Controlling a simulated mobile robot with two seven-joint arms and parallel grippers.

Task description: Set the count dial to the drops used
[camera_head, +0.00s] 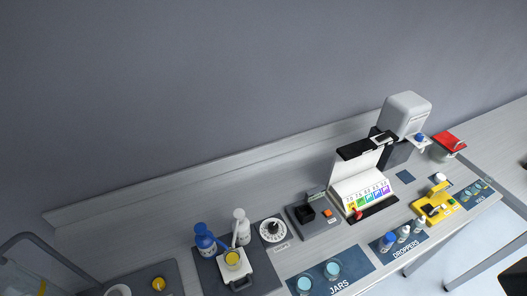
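A round white dial (272,230) with a dark centre and marks around its rim sits on a dark plate on the grey bench, below the middle of the head view. A small label (282,247) lies in front of it, too small to read surely. The dial's setting is too small to make out. Several small dropper bottles (404,231) stand on a blue mat marked DROPPERS (406,250) to the right. Two jars with light blue liquid (333,268) stand on a blue mat marked JARS (340,286). Neither of my grippers is in view.
Left of the dial stand blue (205,240) and white (241,227) bottles and a white device with a yellow top (233,261). Right of it are a dark device (313,217), a colour chart stand (362,190), a yellow device (435,207) and a grey-white machine (404,116).

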